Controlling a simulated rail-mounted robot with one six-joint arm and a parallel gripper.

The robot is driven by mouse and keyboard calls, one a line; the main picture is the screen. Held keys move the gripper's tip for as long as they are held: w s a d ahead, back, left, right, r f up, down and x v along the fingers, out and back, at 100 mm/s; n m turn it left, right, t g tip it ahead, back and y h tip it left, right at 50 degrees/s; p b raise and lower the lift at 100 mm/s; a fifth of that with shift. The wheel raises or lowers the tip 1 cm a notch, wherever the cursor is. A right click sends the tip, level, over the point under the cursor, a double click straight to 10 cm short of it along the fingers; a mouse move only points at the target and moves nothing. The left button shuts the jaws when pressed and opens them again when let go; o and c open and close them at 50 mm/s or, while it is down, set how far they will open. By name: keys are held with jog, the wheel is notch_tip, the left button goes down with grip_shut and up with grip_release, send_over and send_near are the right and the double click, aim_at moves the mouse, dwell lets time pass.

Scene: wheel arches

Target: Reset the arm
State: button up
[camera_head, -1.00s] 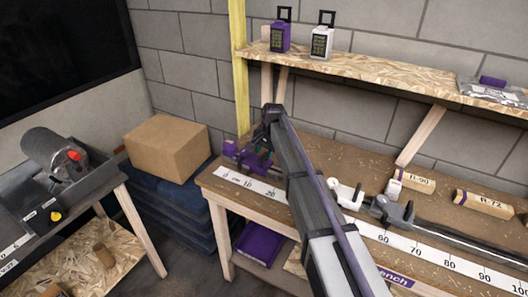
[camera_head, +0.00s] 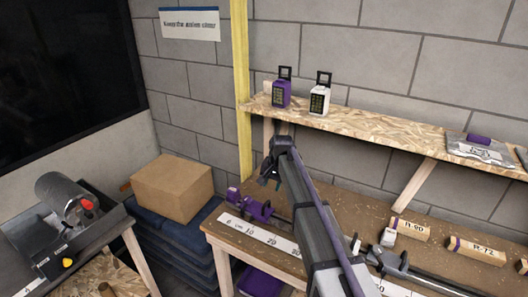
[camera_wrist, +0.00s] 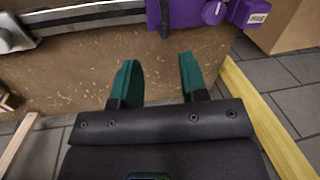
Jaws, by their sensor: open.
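My arm reaches up and to the left over the workbench in the head view, with my gripper (camera_head: 270,170) at its far end near the bench's left end. In the wrist view my gripper (camera_wrist: 160,82) shows two green fingers spread apart with nothing between them. Beyond the fingers, the wrist view shows the brown bench top (camera_wrist: 85,85) with wood chips. A purple clamp part (camera_wrist: 190,12) on a metal rail lies ahead of the fingers, apart from them.
A shelf (camera_head: 375,125) above the bench holds a purple device (camera_head: 281,94) and a white device (camera_head: 319,100). Labelled wood blocks (camera_head: 410,228) lie on the bench at right. A cardboard box (camera_head: 172,187) sits on dark stacked crates at left. A machine (camera_head: 65,205) stands farther left.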

jog(key=s+d+f+n+h+b, duration=0.1)
jog(key=s+d, duration=0.3)
jog(key=s, duration=1.2)
jog(key=s+d+f+n+g+b, duration=0.1)
jog(key=s+d+n, duration=0.2)
jog(key=s, duration=1.4)
jog(key=shift+d+n+h, duration=0.3)
jog(key=shift+d+h, duration=0.1)
jog(key=shift+d, duration=0.85)
jog(key=shift+s, duration=0.1)
